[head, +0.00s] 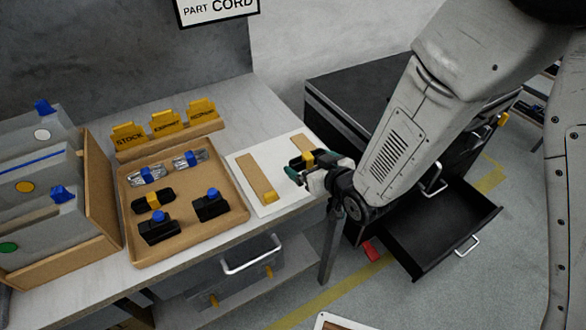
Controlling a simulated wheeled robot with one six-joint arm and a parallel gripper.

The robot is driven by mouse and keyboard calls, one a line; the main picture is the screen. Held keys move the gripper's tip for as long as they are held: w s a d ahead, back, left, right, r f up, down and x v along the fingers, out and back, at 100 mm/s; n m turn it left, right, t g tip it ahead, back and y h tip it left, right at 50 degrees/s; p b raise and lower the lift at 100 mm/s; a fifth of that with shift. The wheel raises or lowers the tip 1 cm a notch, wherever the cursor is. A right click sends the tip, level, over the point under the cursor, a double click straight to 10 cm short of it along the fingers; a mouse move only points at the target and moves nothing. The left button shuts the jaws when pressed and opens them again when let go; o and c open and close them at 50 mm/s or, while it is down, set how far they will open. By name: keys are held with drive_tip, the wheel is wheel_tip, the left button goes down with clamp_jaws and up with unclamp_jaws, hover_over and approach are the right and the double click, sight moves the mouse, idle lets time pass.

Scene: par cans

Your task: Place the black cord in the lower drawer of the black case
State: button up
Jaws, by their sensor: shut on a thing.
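My gripper (303,168) is at the right end of the workbench, over the white board. It is shut on a small dark thing with a yellow band, which looks like a black cord (303,159); the fingers hide part of it. A similar black bundle with a yellow band (153,201) lies in the brown tray. The black case (345,82) stands right of the bench, partly hidden by my arm. Its lower drawer (476,216) is pulled out, and the visible inside looks empty.
The brown tray (216,233) also holds two clear bags and two black blocks with blue tops. Yellow card holders (165,125) stand behind it, grey bins (40,180) at left. A tan strip (256,178) lies on the white board (285,200). A table leg (331,245) stands between bench and drawer.

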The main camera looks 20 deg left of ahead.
sight(295, 161)
drive_tip(key=a, duration=0.4)
drive_tip(key=shift+a+f, duration=0.1)
drive_tip(key=shift+f, duration=0.1)
drive_tip(key=shift+w+a+f, duration=0.1)
drive_tip(key=shift+a+f, duration=0.05)
drive_tip(key=shift+f, duration=0.75)
drive_tip(key=shift+a+f, duration=0.15)
drive_tip(key=shift+f, duration=0.7)
drive_tip(key=shift+f, duration=0.15)
drive_tip(key=o, duration=0.7)
